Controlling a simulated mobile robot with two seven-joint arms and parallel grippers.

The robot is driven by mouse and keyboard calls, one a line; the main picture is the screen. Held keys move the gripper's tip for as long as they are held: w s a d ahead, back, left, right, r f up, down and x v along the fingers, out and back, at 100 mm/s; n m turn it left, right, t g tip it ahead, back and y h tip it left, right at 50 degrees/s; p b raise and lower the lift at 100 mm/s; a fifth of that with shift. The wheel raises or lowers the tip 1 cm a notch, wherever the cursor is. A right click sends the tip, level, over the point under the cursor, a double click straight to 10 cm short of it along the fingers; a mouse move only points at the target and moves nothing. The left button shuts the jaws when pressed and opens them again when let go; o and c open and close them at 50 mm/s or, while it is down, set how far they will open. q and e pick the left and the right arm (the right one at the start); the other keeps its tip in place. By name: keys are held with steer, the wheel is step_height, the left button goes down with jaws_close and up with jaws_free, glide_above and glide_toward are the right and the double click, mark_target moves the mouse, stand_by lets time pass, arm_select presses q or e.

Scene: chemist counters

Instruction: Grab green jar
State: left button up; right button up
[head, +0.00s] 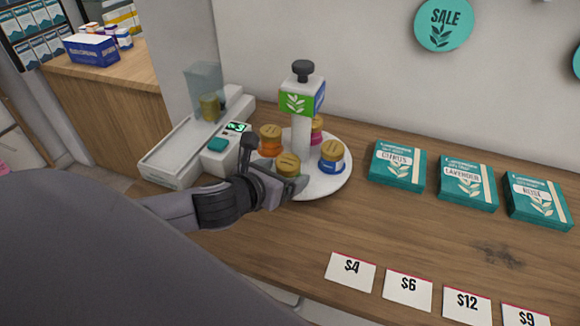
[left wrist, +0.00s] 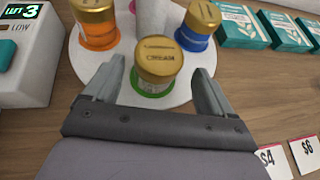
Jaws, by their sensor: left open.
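The green jar has a gold lid (left wrist: 159,60) and a green band that shows at its base in the left wrist view. It stands upright on a round white stand (head: 328,184), at the stand's near side. In the head view its lid (head: 288,163) shows above my left gripper (head: 277,166), which hides most of the jar. My left gripper (left wrist: 164,92) is open, with one finger on each side of the green jar. My right gripper is not in view.
Orange (head: 270,140), blue (head: 331,156) and pink (head: 317,129) jars share the stand, around a central post (head: 302,100). A white device (head: 225,152) stands at left. Teal boxes (head: 397,165) and price cards (head: 350,271) lie at right, with clear wood between.

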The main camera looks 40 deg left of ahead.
mark_target(292, 167)
arm_select(q)
steer(key=shift+a+x, duration=0.1)
steer(key=shift+x, duration=1.2)
steer(key=shift+a+x, duration=0.15)
steer(key=shift+x, duration=1.1)
steer(key=shift+r, duration=0.1)
steer(key=c, duration=1.1)
